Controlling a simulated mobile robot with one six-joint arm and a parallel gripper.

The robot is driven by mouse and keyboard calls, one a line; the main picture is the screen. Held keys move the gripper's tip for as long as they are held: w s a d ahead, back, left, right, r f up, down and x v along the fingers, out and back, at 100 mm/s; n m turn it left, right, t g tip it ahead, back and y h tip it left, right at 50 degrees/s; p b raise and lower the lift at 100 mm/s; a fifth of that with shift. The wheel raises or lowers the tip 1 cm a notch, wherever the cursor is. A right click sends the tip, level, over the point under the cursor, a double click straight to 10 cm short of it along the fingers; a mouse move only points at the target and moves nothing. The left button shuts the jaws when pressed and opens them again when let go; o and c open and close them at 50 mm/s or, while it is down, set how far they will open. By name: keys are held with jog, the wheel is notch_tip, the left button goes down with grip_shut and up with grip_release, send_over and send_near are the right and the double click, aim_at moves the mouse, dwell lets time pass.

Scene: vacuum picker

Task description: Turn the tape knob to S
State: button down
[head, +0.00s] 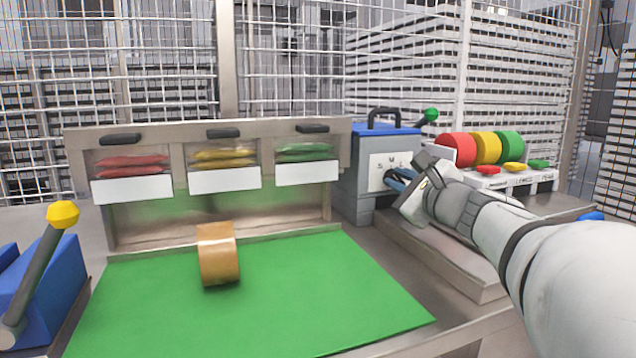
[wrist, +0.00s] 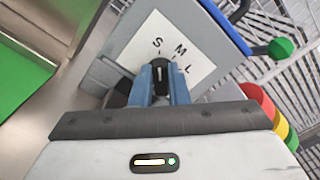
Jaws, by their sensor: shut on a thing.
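The tape machine is a grey box with a blue top (head: 385,133) at the right of the bench. Its white dial plate (wrist: 150,45) carries the letters S, M and L around a small black knob (wrist: 160,68). My gripper (wrist: 160,82) is shut on the knob, one blue finger on each side. In the head view, my gripper (head: 395,180) reaches the plate from the right and hides the knob. The knob stands close below the S in the wrist view; I cannot tell for sure which letter its pointer marks.
The machine has a lever with a green ball (head: 431,114). Red, yellow and green rolls (head: 486,148) stand just right of it. A tan tape roll (head: 218,254) stands on the green mat (head: 310,300). A yellow-knobbed lever (head: 62,215) is at the left.

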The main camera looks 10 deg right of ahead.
jog(key=c, duration=1.4)
grip_release()
jog(key=s+p, duration=0.1)
jog(key=s, duration=0.2)
jog(key=s+d, duration=0.1)
jog(key=s, duration=0.2)
jog(key=shift+s+d+p, duration=0.2)
jog(key=shift+p, duration=0.15)
jog(key=shift+s, duration=0.65)
